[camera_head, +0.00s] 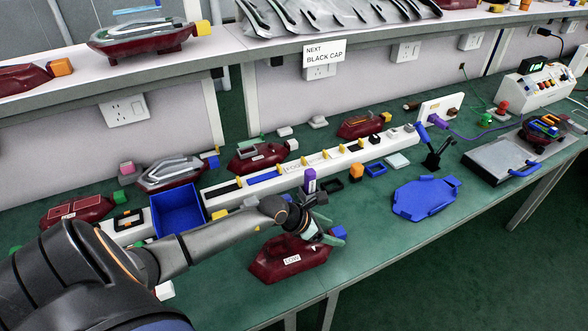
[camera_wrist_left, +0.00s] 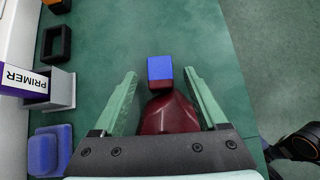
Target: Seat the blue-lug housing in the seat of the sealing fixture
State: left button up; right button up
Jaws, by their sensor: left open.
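The dark red housing (camera_head: 285,262) with a white label lies on the green bench near its front edge. Its blue lug (camera_head: 338,232) points to the right. My left gripper (camera_head: 326,234) is over the lug end, its green fingers open. In the left wrist view, the gripper (camera_wrist_left: 160,73) has one finger on each side of the housing's red end (camera_wrist_left: 170,115), with gaps showing. The blue lug (camera_wrist_left: 160,68) lies between the fingertips. A blue shaped plate (camera_head: 425,198), which looks like the fixture's seat, lies empty to the right. My right gripper is not in view.
A long white rack (camera_head: 330,160), a blue bin (camera_head: 178,210) and other red housings (camera_head: 258,157) fill the back. A black stand (camera_head: 436,155) is behind the blue plate. The bench between housing and plate is clear.

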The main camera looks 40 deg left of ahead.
pick_arm(q)
jog(key=shift+w+d+f, duration=0.15)
jog(key=shift+w+f, duration=0.1)
jog(key=shift+f, duration=0.05)
grip_shut()
dwell(0.5)
